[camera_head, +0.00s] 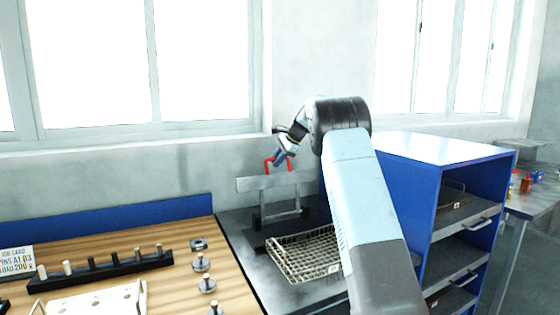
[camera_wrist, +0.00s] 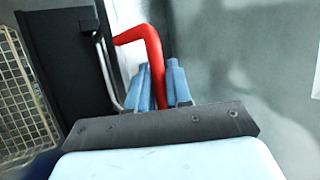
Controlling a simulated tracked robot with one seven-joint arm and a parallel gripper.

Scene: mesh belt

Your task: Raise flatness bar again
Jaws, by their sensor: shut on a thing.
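The flatness bar (camera_head: 253,184) is a flat grey bar with a red handle (camera_head: 268,165) on top. It stands level at the upper part of a frame of thin upright posts (camera_head: 263,205), on a dark base (camera_head: 262,238) behind the mesh basket. My gripper (camera_head: 283,160) is shut on the red handle from above. In the wrist view, the blue fingers of my gripper (camera_wrist: 164,88) close around the red handle (camera_wrist: 150,42). The bar is mostly hidden there.
A wire mesh basket (camera_head: 275,262) sits on the dark bench top in front of the frame. A blue cabinet (camera_head: 408,165) with open shelves stands to the right. A wooden bench (camera_head: 120,245) at left holds a black peg rack (camera_head: 105,270) and several metal pins.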

